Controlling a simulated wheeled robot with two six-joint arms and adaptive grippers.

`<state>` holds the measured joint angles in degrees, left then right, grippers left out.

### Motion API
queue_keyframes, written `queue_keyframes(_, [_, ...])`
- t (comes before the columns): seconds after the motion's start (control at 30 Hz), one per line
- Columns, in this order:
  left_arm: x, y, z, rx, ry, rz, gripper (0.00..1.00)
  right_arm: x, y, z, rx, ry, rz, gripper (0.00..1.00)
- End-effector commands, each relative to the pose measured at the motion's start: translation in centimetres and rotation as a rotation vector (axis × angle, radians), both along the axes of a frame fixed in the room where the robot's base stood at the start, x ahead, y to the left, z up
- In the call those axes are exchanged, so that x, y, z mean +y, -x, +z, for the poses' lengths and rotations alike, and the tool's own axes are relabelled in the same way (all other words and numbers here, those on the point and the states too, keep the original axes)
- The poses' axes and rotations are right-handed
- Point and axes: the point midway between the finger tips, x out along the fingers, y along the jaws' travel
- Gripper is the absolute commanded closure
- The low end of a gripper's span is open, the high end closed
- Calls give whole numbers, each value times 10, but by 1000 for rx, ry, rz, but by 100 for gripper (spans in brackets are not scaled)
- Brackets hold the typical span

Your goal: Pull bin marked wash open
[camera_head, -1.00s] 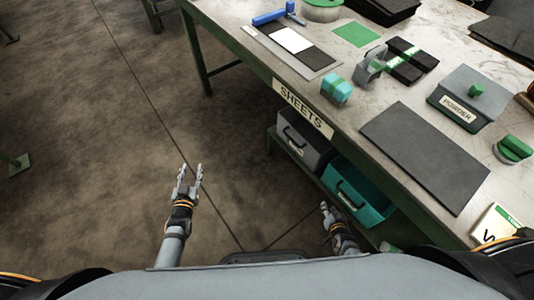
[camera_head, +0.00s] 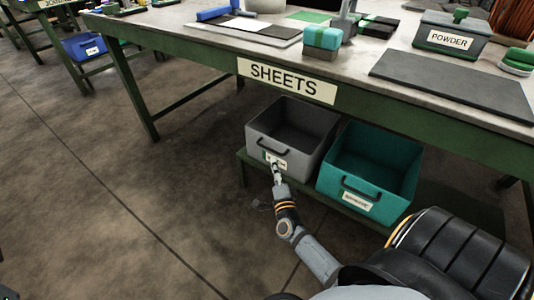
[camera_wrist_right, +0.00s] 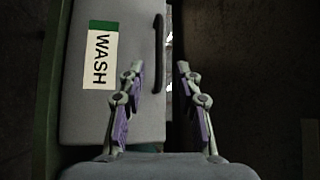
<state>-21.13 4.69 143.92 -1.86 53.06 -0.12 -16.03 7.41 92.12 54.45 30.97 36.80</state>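The grey bin (camera_head: 262,146) stands on the low shelf under the table, left of the teal bin. The wrist view shows its front (camera_wrist_right: 85,130) with a white and green label (camera_wrist_right: 100,58) reading WASH and a dark bar handle (camera_wrist_right: 158,60). My right gripper (camera_head: 276,170) is at the grey bin's front and partly covers the label in the head view. In the wrist view my right gripper (camera_wrist_right: 160,70) has its fingers apart, with the handle appearing between them; contact is not visible. My left gripper is out of view.
The teal bin (camera_head: 345,200) with a dark handle and an illegible small label stands right beside the grey bin. The table edge carries a SHEETS sign (camera_head: 286,81) above the bins. Bare floor (camera_head: 150,200) lies open at left.

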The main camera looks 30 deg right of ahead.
Motion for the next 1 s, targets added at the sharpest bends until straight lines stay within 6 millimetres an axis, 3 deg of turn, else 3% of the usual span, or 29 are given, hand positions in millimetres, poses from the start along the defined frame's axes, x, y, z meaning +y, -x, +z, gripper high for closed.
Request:
queue_keyframes(0.2, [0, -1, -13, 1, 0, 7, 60, -18, -45, 4, -2, 1, 1, 66])
queue_keyframes(0.37, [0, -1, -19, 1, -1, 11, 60, -27, -68, 8, 1, 1, 2, 66])
queue_keyframes(0.77, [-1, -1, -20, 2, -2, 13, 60, -31, -77, 10, 3, 0, 2, 66])
queue_keyframes(1.0, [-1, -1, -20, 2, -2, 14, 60, -31, -77, 10, 3, 1, 1, 99])
